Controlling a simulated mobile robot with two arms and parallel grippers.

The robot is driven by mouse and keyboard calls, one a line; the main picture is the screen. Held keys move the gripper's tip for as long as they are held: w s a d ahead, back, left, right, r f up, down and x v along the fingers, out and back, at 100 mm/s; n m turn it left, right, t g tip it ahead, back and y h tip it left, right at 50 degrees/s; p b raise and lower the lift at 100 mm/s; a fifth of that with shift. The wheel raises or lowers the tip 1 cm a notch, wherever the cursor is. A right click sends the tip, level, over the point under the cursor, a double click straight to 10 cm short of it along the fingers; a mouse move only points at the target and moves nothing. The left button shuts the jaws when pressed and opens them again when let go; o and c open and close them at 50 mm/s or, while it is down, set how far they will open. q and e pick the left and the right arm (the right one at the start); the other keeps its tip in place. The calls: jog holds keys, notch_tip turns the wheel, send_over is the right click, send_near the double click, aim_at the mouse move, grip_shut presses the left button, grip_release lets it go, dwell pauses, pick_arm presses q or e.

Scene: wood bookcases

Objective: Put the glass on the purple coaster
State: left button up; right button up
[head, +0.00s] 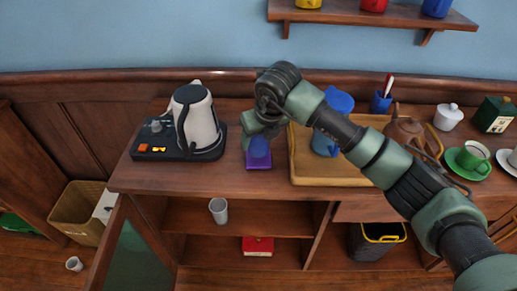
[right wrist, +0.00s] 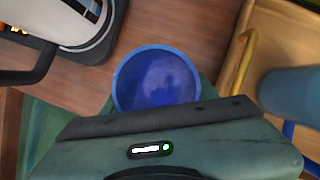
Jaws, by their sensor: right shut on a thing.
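A blue glass (head: 259,148) is in my right gripper (head: 258,137), which is shut on it. The glass is over the purple coaster (head: 258,165) on the cabinet top, and I cannot tell whether it touches the coaster. The coaster's front part shows; the rest is hidden behind the glass and gripper. In the right wrist view the glass (right wrist: 157,78) shows its round open rim from above, and it looks empty. My left gripper is not in view.
A kettle (head: 197,115) on a black base (head: 150,154) stands left of the coaster. A wooden tray (head: 335,177) with a blue jug (head: 323,145) is close on the right. A brown teapot (head: 404,130) and green cup (head: 472,154) are farther right. A shelf (head: 370,15) hangs above.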

aim_at(259, 146)
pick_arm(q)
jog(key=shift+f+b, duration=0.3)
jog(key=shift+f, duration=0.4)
pick_arm(e)
jog(key=shift+f, duration=1.35)
jog(key=shift+f, duration=0.2)
jog(key=o, duration=1.6)
jog(key=shift+c, duration=0.2)
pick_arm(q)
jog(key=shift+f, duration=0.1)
pick_arm(e)
jog(key=shift+r, duration=0.15)
jog(key=shift+r, duration=0.2)
pick_arm(q)
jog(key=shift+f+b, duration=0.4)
jog(key=shift+b, duration=0.15)
pick_arm(e)
jog(key=v, duration=1.1)
jog(key=shift+s+r, duration=0.2)
jog(key=shift+r, duration=0.15)
